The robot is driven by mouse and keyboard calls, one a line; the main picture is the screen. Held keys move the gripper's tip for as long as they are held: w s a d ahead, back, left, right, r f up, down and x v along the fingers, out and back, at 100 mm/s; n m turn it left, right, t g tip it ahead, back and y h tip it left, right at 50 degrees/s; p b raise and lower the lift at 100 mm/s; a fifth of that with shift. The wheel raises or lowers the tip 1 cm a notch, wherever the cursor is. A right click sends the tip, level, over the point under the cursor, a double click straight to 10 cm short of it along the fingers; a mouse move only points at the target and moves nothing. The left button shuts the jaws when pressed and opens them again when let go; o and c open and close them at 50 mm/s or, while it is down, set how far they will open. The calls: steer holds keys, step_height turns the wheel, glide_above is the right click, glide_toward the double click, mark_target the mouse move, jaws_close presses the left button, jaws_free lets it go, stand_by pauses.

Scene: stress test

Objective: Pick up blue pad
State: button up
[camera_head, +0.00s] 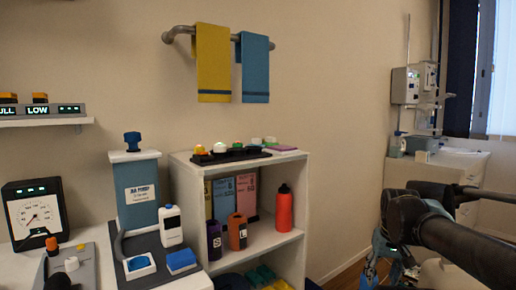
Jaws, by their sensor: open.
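A small blue pad (181,261) with a pale lower edge lies on the dark base at the front of the pump station, below the white bottle. My gripper (385,268) is at the lower right, at the end of my dark arm, well to the right of the pad and apart from it. It appears open, with nothing visible between its fingers, though its details are dark and small.
Left of the pad is a white block with a round blue top (139,265); behind are a white bottle (171,226) and a blue-grey pump box (137,190). A white shelf unit (290,240) with cups and a red bottle (284,208) stands between the pad and my gripper.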

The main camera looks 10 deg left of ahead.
steer(key=w+a+r+n+y, duration=0.1)
steer(key=w+a+r+n, duration=0.1)
steer(key=w+a+r, duration=0.85)
steer(key=w+a+r+n+y, duration=0.25)
steer(key=w+a+r, duration=0.25)
steer(key=r, duration=1)
steer(key=w+a+r+n+y, duration=0.1)
steer(key=w+a+r+n, duration=0.2)
steer(key=w+a+r, duration=0.75)
steer(key=a+r+n+y, duration=0.1)
steer(key=a+r+n, duration=0.1)
steer(key=a+r, duration=1.05)
glide_above(256, 144)
steer(key=d, duration=0.3)
steer(key=f, duration=0.6)
steer(key=w+f, duration=0.1)
steer(key=f, duration=0.2)
steer(key=shift+x, duration=2.65)
steer(key=c, duration=0.8)
steer(key=shift+d, duration=0.15)
